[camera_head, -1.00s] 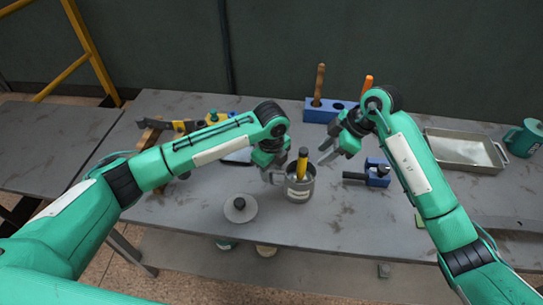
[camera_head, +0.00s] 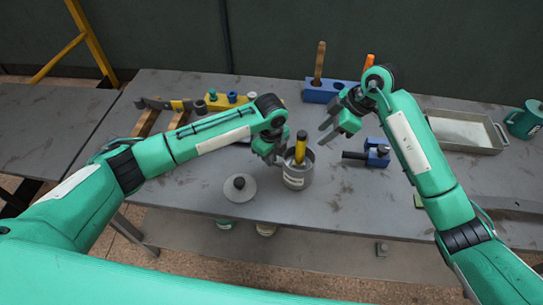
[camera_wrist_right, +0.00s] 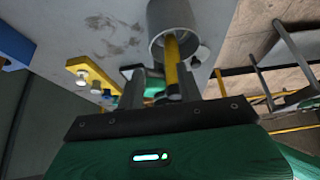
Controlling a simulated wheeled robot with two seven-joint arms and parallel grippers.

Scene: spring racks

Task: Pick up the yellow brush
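The yellow brush (camera_head: 300,148) stands handle-up, slightly tilted, in a grey metal can (camera_head: 294,180); its lower end is hidden inside. My left gripper (camera_head: 273,158) is at the can's left rim; whether it is shut on the rim cannot be told. My right gripper (camera_head: 325,133) is open and empty, above and to the right of the can. In the right wrist view, the yellow handle (camera_wrist_right: 171,62) shows between the spread fingers of the right gripper (camera_wrist_right: 174,76), with the can (camera_wrist_right: 170,14) beyond.
A grey round lid (camera_head: 239,190) lies left of the can. A blue clamp-like tool (camera_head: 377,153) lies to the right. A blue rack (camera_head: 322,92) with upright handles stands behind. A metal tray (camera_head: 465,132) and green mug (camera_head: 524,120) are at the right. The front middle is bare.

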